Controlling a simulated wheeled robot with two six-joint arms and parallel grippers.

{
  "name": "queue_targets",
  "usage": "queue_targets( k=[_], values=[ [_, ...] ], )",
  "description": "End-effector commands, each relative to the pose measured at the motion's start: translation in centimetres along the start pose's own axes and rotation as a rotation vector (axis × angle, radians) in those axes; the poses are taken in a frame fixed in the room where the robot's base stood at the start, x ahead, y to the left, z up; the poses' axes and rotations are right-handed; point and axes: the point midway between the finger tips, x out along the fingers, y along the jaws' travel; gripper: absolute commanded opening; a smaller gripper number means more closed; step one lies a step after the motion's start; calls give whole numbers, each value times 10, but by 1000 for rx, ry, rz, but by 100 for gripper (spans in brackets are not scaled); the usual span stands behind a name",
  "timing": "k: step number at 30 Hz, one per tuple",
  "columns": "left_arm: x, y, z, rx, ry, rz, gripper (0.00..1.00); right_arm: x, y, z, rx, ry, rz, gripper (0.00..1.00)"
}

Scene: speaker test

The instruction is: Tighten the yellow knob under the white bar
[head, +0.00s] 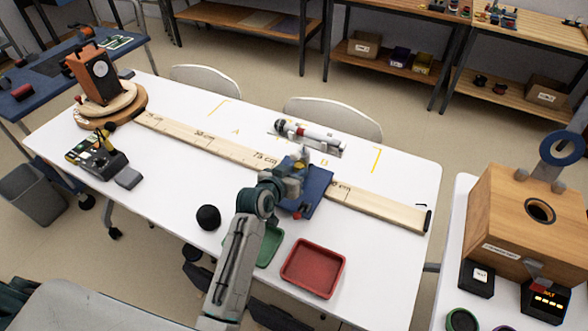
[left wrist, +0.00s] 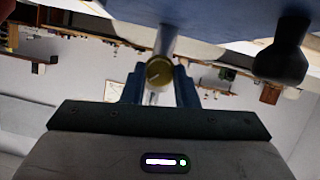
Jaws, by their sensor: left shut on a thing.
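The white bar (head: 322,137), with a dark round tip and a red band, shows beyond the blue block (head: 318,183) on the wooden rail. My left gripper (head: 297,166) is at the block, below the bar in the picture. In the left wrist view its two blue fingers (left wrist: 159,88) are shut on the yellow knob (left wrist: 159,72), whose round end faces the camera. A pale post (left wrist: 167,40) runs from the knob towards the blue surface (left wrist: 200,14). My right gripper is not in view.
The wooden rail (head: 205,139) with centimetre marks crosses the white table (head: 400,165). A brown speaker (head: 93,72) stands at its left end. A black knob (left wrist: 283,55) is beside the fingers.

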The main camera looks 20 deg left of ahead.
Motion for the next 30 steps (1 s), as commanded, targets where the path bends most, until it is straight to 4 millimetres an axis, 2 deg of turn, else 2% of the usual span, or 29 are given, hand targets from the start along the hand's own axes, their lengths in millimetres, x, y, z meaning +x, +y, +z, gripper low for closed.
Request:
queue_targets(
  k=[3, 15, 30],
  values=[
    [-1, 2, -3, 80, -1, -33, 4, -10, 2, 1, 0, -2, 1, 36],
    [0, 4, -1, 319, -1, -132, 4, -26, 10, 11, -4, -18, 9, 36],
    [0, 4, 0, 402, 1, -166, 4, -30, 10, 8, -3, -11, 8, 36]
  ],
)
